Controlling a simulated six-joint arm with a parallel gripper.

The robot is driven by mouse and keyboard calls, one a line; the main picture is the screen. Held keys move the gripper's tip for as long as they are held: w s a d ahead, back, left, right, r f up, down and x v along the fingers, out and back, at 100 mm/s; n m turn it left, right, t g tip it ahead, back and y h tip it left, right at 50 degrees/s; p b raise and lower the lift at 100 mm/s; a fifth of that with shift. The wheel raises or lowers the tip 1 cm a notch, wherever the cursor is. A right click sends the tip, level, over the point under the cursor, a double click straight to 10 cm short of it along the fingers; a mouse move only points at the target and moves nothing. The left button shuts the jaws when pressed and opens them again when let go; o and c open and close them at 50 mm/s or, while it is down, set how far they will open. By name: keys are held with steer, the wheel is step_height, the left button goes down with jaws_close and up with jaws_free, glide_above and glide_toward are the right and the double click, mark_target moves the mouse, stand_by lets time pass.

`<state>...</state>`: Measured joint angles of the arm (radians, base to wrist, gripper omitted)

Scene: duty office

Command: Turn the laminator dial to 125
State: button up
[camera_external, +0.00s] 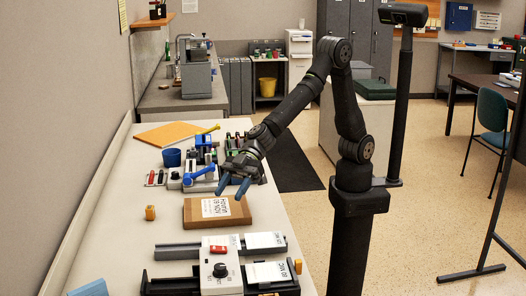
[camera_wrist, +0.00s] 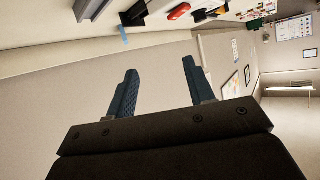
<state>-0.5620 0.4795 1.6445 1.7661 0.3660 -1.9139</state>
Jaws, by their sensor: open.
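The laminator's white control panel (camera_external: 221,281) is at the bottom of the external view, with a dark round dial (camera_external: 220,270) and a red switch (camera_external: 218,248). The dial's setting is too small to read. White packs (camera_external: 268,272) with printed labels lie on the dark bars to its right. My gripper (camera_external: 233,188) is open and empty, its blue fingers pointing down above the far edge of a brown box, apart from the dial and farther back on the desk. In the wrist view my gripper (camera_wrist: 159,66) shows two separated fingers with nothing between; I cannot make out the dial there.
The brown box (camera_external: 200,216) with a paper label lies behind the laminator. A small orange block (camera_external: 150,212) is on the left. A blue cup (camera_external: 172,157) and a blue-handled device (camera_external: 201,175) stand farther back. The desk's left strip is mostly clear.

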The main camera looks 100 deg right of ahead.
mark_target(220, 266)
steer(key=s+a+f+n+g+y, duration=0.1)
steer(key=s+a+n+y, duration=0.15)
steer(key=a, duration=0.55)
steer(key=shift+h, duration=0.45)
steer(key=x, duration=1.1)
steer(key=s+x, duration=0.1)
steer(key=x, duration=0.4)
steer(key=shift+w+a+f, duration=0.2)
steer(key=shift+a+f, duration=0.15)
steer(key=shift+a, duration=0.15)
steer(key=c, duration=1)
steer(key=shift+a+r+m+t, duration=0.1)
steer(key=shift+r+m+t, duration=0.2)
steer(key=shift+m, duration=0.15)
steer(key=shift+f+m+t+h, duration=0.1)
steer(key=shift+m+t+h, duration=0.3)
